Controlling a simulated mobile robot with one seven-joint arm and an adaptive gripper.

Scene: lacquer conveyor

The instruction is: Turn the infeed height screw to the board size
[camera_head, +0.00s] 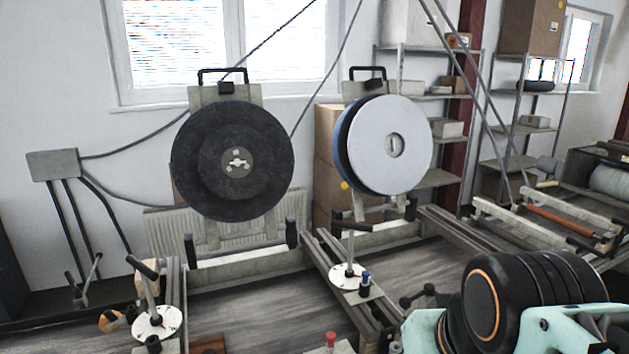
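Two upright screws with white dial discs show in the head view. The near left screw (153,300) rises from its white dial (172,320) and has a dark crank handle (145,268) on top. The second screw (350,252) stands on another white dial (337,272) on the middle rail. I cannot tell which one is the infeed height screw, and the dial markings are too small to read. No board can be made out. My arm (535,290) fills the lower right corner, and my gripper is not in view.
A black disc (265,165) and a pale grey disc (415,150) stand upright over the conveyor (250,310). Shelves (440,180) and a roller unit (555,215) are at right.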

